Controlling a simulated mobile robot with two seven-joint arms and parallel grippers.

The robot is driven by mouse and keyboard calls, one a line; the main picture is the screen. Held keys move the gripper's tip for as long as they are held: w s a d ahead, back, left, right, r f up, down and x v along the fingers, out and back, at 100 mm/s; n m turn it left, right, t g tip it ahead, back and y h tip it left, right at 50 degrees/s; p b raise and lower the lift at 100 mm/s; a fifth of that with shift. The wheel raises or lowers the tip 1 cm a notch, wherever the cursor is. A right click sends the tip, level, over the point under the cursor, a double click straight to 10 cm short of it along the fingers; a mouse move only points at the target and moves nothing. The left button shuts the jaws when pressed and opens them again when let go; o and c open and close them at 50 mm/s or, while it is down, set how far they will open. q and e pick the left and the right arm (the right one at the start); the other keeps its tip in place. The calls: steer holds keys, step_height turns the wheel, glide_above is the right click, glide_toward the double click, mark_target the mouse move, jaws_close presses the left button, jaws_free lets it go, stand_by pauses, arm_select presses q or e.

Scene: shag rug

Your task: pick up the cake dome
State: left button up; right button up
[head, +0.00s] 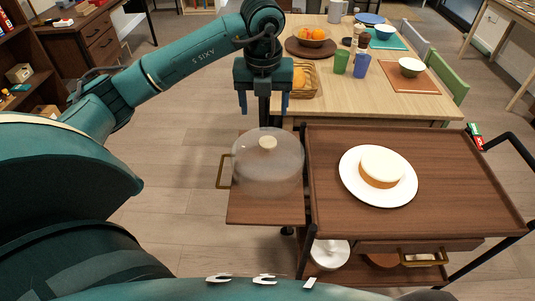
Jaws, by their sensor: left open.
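The cake dome (268,170) is a clear, rounded cover with a pale knob (268,143) on top. It stands upright on a small brown side shelf (262,211) at the left of the trolley. My left gripper (263,107) is open and points down above and behind the knob in the picture, apart from it, with nothing between its fingers. A cake (381,168) with a white top sits uncovered on a white plate (351,187) on the trolley. My right gripper is not in view.
The trolley top (450,205) has raised edges and a black handle (515,145) at right. Behind it is a dining table (340,101) with cups, bowls and a basket (303,83). Wooden floor (180,180) is clear at left.

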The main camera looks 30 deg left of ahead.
arm_select(q)
glide_above(268, 141)
steer(key=s, duration=0.2)
step_height(268, 141, down, 7)
steer(key=shift+w+f+p, duration=0.1)
steer(key=shift+f+p, duration=0.1)
steer(key=shift+p, duration=0.2)
steer(key=shift+w+f+p, duration=0.2)
steer(key=shift+w+f, duration=0.05)
steer(key=shift+f, duration=0.6)
steer(key=shift+w+f+p, duration=0.2)
steer(key=shift+f+p, duration=0.05)
steer(key=shift+f, duration=0.6)
steer(key=shift+w+f+p, duration=0.2)
steer(key=shift+w+f, duration=0.05)
steer(key=shift+f, duration=0.6)
jaws_close()
